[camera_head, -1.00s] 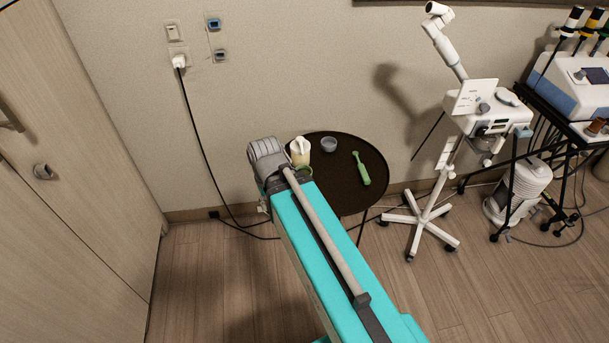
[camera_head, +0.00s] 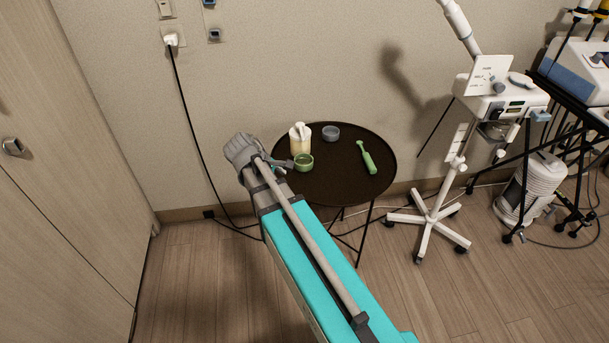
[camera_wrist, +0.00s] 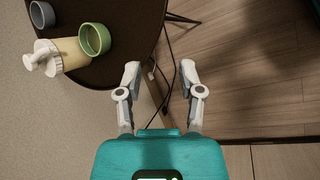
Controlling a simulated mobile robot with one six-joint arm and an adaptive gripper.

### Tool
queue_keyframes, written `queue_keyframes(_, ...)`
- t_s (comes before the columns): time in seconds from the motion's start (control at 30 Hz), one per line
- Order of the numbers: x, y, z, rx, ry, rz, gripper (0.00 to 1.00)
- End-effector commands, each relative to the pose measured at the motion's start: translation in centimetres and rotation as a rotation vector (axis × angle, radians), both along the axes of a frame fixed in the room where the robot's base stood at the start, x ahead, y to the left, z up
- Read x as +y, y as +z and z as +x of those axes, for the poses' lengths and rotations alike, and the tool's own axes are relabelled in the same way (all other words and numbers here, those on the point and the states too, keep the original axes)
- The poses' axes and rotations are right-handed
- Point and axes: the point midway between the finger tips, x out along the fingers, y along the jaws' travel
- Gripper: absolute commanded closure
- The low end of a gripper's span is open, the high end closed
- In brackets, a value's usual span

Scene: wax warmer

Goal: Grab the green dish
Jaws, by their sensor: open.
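The green dish (camera_head: 304,163) is a small round bowl near the left edge of the dark round table (camera_head: 340,190) in the head view. It also shows in the wrist view (camera_wrist: 95,39), with its open side visible. My gripper (camera_wrist: 160,70) is open and empty in the wrist view, its two fingers pointing up the picture. The dish lies to the left of the fingers and beyond them, apart from them. In the head view my gripper is mostly hidden behind the end of my arm, just left of the dish.
A cream pump bottle (camera_head: 300,139) stands right beside the dish. A grey bowl (camera_head: 331,133) and a green-handled tool (camera_head: 367,158) lie on the same table. A white wheeled stand (camera_head: 430,226) is to the right. A black cord (camera_head: 185,110) hangs on the wall at left.

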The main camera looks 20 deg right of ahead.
Motion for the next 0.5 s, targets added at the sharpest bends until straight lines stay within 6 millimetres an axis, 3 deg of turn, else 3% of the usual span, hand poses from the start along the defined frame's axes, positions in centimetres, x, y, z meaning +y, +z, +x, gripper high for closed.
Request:
queue_keyframes(0.03, -0.3, -1.7, 1.1, 0.022, 0.045, -0.040, 0.51)
queue_keyframes(0.5, -2.5, -6.1, 8.2, 0.342, 0.440, -0.443, 0.51)
